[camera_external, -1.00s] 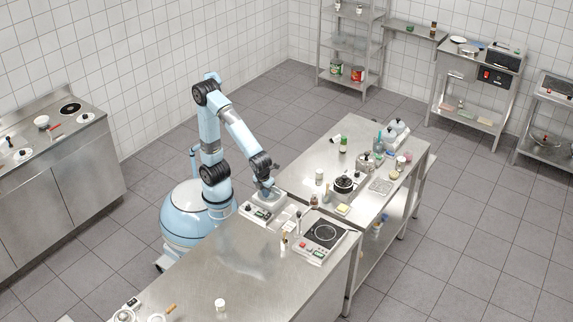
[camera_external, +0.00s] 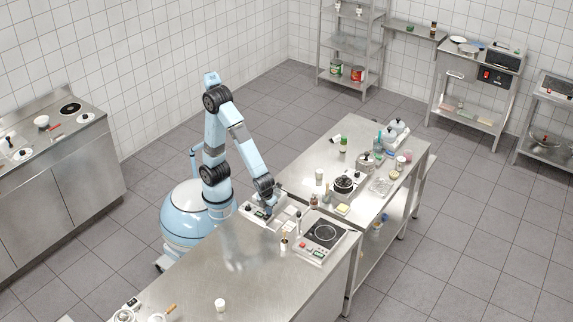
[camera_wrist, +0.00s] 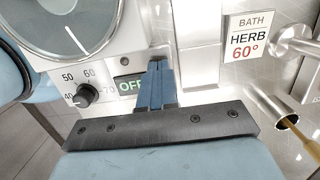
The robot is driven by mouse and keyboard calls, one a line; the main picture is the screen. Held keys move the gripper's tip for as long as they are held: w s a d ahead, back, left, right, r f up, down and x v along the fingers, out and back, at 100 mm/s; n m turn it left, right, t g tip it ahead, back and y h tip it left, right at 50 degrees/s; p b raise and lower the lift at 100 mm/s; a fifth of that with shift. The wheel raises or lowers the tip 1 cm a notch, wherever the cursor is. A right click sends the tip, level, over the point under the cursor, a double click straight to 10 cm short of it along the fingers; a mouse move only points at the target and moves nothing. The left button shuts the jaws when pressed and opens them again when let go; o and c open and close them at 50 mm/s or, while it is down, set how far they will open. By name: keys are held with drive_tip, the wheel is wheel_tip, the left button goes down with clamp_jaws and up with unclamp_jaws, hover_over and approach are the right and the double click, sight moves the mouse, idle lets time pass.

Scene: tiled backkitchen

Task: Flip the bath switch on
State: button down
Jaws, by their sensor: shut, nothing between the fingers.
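The bath unit is a pale box (camera_external: 252,213) on the near steel counter. In the wrist view, its white front panel (camera_wrist: 106,60) has a black knob (camera_wrist: 85,95) marked 40 to 70 and a small window (camera_wrist: 130,86) reading "OFF" in part. A label (camera_wrist: 249,37) beside it reads "BATH HERB 60°". My gripper (camera_wrist: 158,68) is shut and empty, its blue fingers over the panel just right of the "OFF" window. I cannot make out the switch lever; the fingers may hide it. In the external view, my gripper (camera_external: 267,206) is down at the unit.
A metal fitting (camera_wrist: 290,40) and an open tube (camera_wrist: 285,112) are at the right. A hotplate (camera_external: 322,235) stands right of the unit. The near counter (camera_external: 215,270) is mostly clear in front.

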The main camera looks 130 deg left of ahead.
idle(0.3)
drive_tip(key=shift+a+f, duration=0.15)
drive_tip(key=shift+f, duration=0.1)
drive_tip(key=shift+d+r, duration=0.2)
drive_tip(key=shift+d, duration=0.6)
drive_tip(key=shift+r, duration=0.1)
wheel_tip(320, 180, up, 14)
drive_tip(key=a, duration=0.2)
drive_tip(key=shift+f, duration=0.2)
idle(0.6)
